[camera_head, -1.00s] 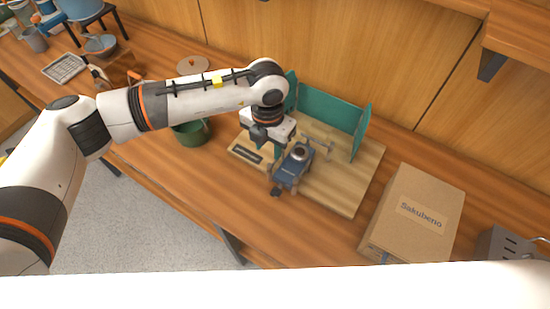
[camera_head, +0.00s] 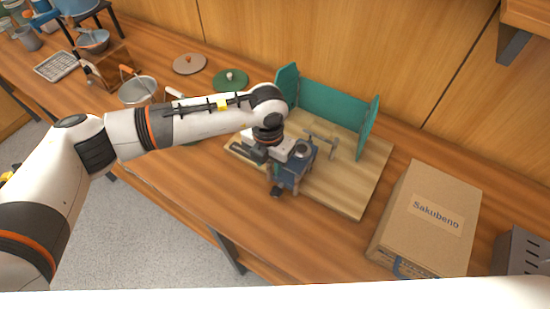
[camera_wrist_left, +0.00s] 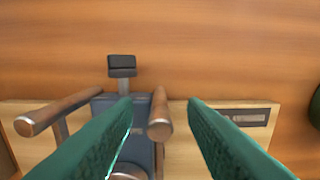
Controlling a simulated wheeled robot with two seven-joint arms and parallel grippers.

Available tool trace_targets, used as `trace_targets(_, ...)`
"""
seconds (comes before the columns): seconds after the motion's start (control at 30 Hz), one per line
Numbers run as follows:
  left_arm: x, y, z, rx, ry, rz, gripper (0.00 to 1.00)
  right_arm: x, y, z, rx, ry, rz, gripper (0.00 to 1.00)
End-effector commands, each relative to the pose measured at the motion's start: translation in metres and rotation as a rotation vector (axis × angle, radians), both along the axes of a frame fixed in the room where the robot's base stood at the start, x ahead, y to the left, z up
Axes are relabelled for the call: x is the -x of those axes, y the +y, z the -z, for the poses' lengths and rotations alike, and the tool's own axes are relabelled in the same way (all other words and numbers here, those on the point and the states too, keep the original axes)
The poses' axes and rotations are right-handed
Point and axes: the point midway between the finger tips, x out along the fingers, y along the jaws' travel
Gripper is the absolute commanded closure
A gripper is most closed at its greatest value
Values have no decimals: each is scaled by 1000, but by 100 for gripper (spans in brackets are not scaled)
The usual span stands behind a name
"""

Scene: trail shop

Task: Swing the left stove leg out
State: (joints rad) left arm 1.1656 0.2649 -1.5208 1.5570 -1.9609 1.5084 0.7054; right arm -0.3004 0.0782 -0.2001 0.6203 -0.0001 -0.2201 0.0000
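The small stove (camera_head: 290,175) has a blue body and a dark knob (camera_head: 276,193) at its front; it stands on a wooden board (camera_head: 345,195). In the left wrist view the stove (camera_wrist_left: 138,135) shows two brown-tipped legs. One leg (camera_wrist_left: 160,117) lies beside the body, between my fingers; the other leg (camera_wrist_left: 55,110) sticks out on the far side. My left gripper (camera_wrist_left: 160,102) is open, its teal fingers apart around the near leg with a visible gap to the right finger. Whether the left finger touches anything is unclear. In the head view the gripper (camera_head: 272,160) is largely hidden beside the stove. My right gripper is not in view.
A green windscreen (camera_head: 330,103) stands behind the stove on the board. A cardboard box (camera_head: 425,220) is to the right. A pot (camera_head: 138,91) and two lids, one brown (camera_head: 189,64) and one green (camera_head: 230,79), lie to the left. The table front is clear.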

Motion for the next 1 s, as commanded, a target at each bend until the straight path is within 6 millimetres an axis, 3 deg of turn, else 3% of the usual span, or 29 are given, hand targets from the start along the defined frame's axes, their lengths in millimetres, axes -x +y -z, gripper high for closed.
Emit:
trace_targets(0.13,0,0,-1,0,0,0,62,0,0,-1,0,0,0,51)
trace_targets(0.37,0,0,-1,0,0,0,99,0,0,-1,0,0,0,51)
trace_targets(1.0,-15,17,-1,-1,0,0,100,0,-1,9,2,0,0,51)
